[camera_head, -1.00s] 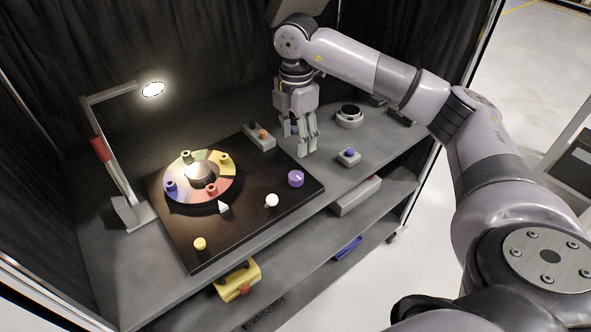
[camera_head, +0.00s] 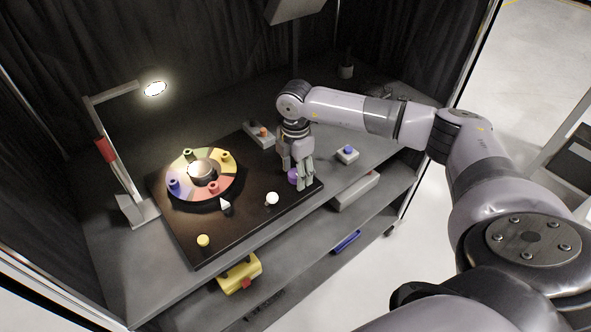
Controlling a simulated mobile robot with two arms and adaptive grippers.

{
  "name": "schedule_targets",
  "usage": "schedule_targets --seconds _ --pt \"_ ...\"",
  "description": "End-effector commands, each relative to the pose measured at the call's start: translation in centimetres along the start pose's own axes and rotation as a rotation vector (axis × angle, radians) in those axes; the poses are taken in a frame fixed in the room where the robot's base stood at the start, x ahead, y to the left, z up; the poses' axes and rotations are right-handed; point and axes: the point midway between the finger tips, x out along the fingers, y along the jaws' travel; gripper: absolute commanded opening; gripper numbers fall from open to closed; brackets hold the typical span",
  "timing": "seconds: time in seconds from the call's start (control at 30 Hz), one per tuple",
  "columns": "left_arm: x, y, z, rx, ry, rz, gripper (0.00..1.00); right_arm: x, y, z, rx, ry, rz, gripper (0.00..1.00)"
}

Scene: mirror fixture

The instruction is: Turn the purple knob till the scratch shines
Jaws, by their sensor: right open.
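The purple knob (camera_head: 293,176) is at the right corner of the dark board (camera_head: 245,215), partly hidden by my right gripper (camera_head: 304,186). The gripper is open and points down, its fingers beside or around the knob; I cannot tell whether they touch it. A shiny round mirror piece (camera_head: 204,171) sits in the middle of a coloured disc (camera_head: 215,195). I cannot make out a scratch on it. My left gripper is not in view.
A lit lamp (camera_head: 155,89) stands at the left, over the disc. A white ball-topped knob (camera_head: 272,198), a yellow knob (camera_head: 203,240) and a white pointer (camera_head: 225,204) are on the board.

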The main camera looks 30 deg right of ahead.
Motion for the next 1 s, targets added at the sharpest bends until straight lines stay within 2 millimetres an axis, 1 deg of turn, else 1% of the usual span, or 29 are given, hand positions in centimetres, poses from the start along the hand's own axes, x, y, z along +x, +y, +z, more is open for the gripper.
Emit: schedule_targets --seconds 0.07,0.73,1.0 --pt "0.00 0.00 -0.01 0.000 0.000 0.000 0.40 -0.01 0.00 -0.01 0.000 0.000 0.000 0.49" --pt "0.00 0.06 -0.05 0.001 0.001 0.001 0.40 -0.08 0.02 0.00 0.000 0.000 0.000 0.04" --pt "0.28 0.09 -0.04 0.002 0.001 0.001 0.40 -0.01 0.03 0.01 -0.026 0.000 0.001 0.04"
